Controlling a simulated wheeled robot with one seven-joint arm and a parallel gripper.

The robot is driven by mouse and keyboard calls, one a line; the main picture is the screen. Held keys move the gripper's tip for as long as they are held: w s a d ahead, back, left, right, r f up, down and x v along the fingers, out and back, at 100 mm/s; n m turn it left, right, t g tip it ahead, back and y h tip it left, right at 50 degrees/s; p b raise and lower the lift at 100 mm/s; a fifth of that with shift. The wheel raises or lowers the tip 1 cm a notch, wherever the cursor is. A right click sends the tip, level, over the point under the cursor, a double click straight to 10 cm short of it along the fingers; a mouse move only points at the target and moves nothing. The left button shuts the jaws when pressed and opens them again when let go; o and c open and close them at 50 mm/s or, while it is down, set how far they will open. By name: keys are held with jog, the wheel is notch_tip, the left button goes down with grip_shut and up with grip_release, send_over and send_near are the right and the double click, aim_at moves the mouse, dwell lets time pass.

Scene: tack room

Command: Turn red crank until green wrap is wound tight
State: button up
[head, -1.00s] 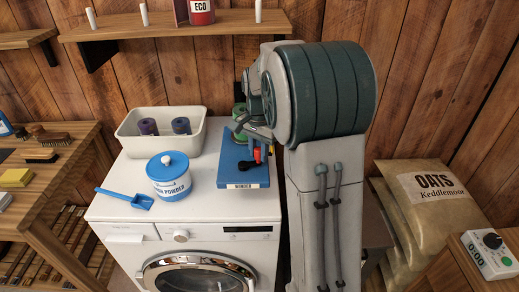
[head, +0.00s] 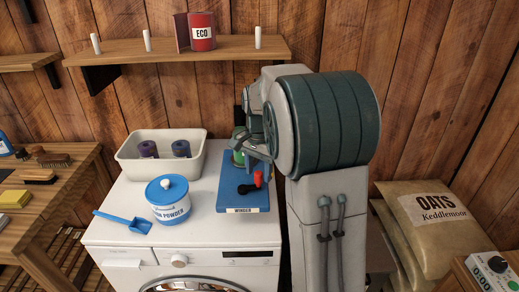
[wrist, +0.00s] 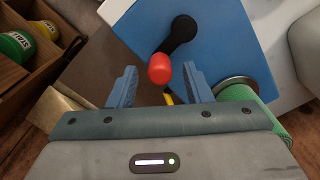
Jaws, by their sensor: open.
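The winder is a blue board (head: 232,196) with a "WINDER" label, on top of the white washing machine. Its red crank knob (head: 258,179) stands on a black arm (head: 247,189). In the wrist view the red knob (wrist: 160,69) shows in the gap between the fingertips, with the black arm (wrist: 179,36) running up to its pivot. My gripper (wrist: 158,84) is open, one blue finger on each side of the knob; I cannot tell whether either touches it. The green wrap (wrist: 242,100) is at the right in the wrist view, partly hidden; it also shows behind my gripper (head: 239,158).
A white tub (head: 127,158) with purple and blue rolls stands behind the powder tin (head: 168,202) and blue scoop (head: 123,220). Oats sacks (head: 432,215) lie at the right. A shelf (head: 180,50) with a red ECO tin is above.

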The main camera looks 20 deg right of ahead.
notch_tip(320, 180, up, 12)
dwell(0.3)
